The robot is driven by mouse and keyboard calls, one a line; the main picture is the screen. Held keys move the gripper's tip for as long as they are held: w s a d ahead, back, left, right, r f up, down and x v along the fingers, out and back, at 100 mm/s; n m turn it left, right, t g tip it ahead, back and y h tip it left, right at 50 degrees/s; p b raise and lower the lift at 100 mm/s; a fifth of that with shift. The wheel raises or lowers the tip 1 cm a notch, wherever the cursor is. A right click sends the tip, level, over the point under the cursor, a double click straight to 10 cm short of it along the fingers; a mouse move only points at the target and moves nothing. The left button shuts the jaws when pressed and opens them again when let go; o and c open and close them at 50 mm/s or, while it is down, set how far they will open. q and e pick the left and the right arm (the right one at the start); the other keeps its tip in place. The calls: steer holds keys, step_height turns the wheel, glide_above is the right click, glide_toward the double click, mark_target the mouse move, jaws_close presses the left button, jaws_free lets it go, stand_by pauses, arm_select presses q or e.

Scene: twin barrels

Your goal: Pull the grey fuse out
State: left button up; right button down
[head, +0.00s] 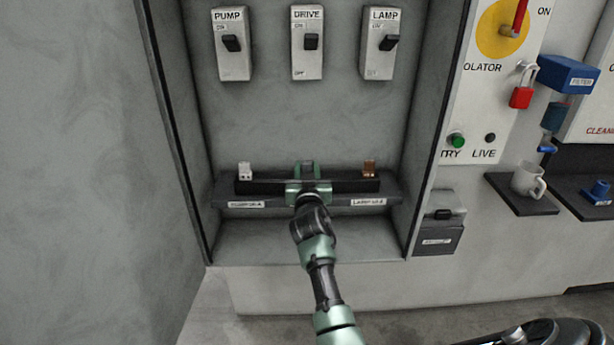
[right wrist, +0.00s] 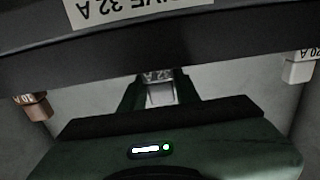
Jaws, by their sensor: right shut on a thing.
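My right gripper (head: 308,172) is at the middle of the black fuse holder (head: 345,186) in the cabinet, between a white fuse (head: 245,171) and a copper-brown fuse (head: 369,169). In the right wrist view its fingers (right wrist: 160,92) are shut on the grey fuse (right wrist: 160,94), whose small label shows upside down. The gripper hides the grey fuse in the head view. I cannot tell whether its foot is still seated in the holder. The white fuse (right wrist: 300,68) and the brown fuse (right wrist: 35,107) stand clear at either side. My left gripper is not in view.
PUMP (head: 233,45), DRIVE (head: 307,43) and LAMP (head: 381,44) switches are above on the back wall. Cabinet side walls bound the space left and right. A lidded grey box (head: 438,224) and a mug (head: 528,180) on a shelf are outside, right.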

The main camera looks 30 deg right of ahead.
steer(key=shift+d+r+p, duration=0.1)
steer(key=shift+r+p, duration=0.4)
steer(key=shift+r, duration=0.15)
stand_by(0.4)
steer(key=shift+r, duration=0.15)
steer(key=shift+r+p, duration=3.75)
steer(key=shift+r, duration=0.6)
